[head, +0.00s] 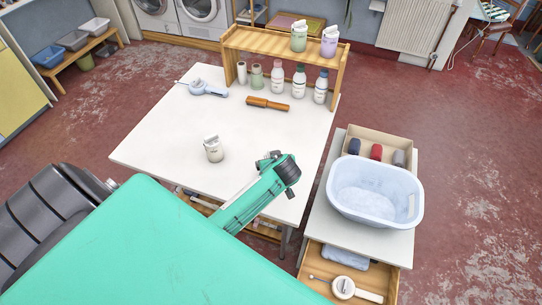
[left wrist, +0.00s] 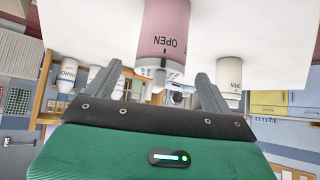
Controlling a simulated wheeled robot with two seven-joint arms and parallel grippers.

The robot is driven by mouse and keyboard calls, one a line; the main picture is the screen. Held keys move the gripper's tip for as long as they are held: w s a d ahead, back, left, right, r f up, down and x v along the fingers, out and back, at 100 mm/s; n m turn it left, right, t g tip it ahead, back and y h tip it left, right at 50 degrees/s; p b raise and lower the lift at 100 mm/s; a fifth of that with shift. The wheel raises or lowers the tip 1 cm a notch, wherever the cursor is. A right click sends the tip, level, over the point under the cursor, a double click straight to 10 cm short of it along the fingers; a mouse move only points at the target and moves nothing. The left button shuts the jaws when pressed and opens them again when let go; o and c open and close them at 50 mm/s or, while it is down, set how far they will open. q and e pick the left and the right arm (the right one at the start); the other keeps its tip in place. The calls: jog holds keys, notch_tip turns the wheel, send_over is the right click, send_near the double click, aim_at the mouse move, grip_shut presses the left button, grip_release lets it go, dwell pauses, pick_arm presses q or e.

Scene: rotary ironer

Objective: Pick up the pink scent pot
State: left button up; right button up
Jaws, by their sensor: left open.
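The pink scent pot (left wrist: 165,30) shows upside down in the left wrist view, with a pale lid and the word OPEN on its side. It stands on the white table, and its lid end shows between my left gripper's fingers (left wrist: 157,75). The fingers are apart, with a visible gap on each side of the pot. In the head view the pot is not visible, apparently hidden by my left gripper (head: 277,165), which is over the right part of the table (head: 150,140). My right gripper is not in view.
A white pot (head: 213,150) stands to the left of my gripper. Behind are a brown-handled roller (head: 267,104), several bottles, and a wooden shelf (head: 285,45) bearing green and purple pots. A blue basin (head: 375,190) stands on the side cabinet at right.

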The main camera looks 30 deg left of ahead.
pick_arm(q)
jog(key=shift+x, duration=1.05)
jog(key=c, duration=1.5)
jog(key=shift+r, duration=0.1)
